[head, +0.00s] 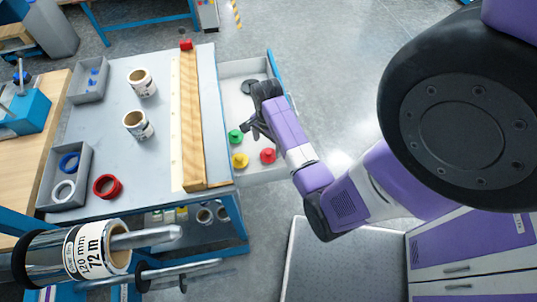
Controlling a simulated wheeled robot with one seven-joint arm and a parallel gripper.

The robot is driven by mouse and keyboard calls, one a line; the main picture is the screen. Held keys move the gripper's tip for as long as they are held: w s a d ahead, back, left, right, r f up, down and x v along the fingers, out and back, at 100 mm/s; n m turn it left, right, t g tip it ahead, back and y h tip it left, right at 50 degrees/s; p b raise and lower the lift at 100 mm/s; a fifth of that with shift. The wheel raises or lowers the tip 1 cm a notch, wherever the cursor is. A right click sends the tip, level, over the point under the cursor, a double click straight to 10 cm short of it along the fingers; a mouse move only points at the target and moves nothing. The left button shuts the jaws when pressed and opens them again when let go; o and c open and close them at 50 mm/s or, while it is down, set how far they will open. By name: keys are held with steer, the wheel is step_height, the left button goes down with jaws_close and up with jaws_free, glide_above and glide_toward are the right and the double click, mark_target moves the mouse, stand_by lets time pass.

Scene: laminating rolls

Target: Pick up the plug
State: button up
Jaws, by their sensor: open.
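Several small knobbed pieces that look like plugs lie in an open white drawer: a green one (235,136), a yellow one (240,160) and a red one (267,156). I cannot tell which one is the plug meant. My gripper (248,126) is open and above the drawer (233,72), up and to the right of the green piece. No piece shows between its fingers.
The grey table (115,120) carries two labelled rolls (141,84) (138,125), long wooden boards (190,130), a red ring (107,186) and grey bins (90,80). A large roll on a shaft (85,252) is at the front left.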

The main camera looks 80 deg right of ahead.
mark_target(268, 152)
step_height(268, 152, down, 7)
steer(key=shift+s+d+r, duration=0.1)
steer(key=shift+r, duration=0.1)
steer(key=c, duration=1.4)
steer(key=shift+r, duration=0.1)
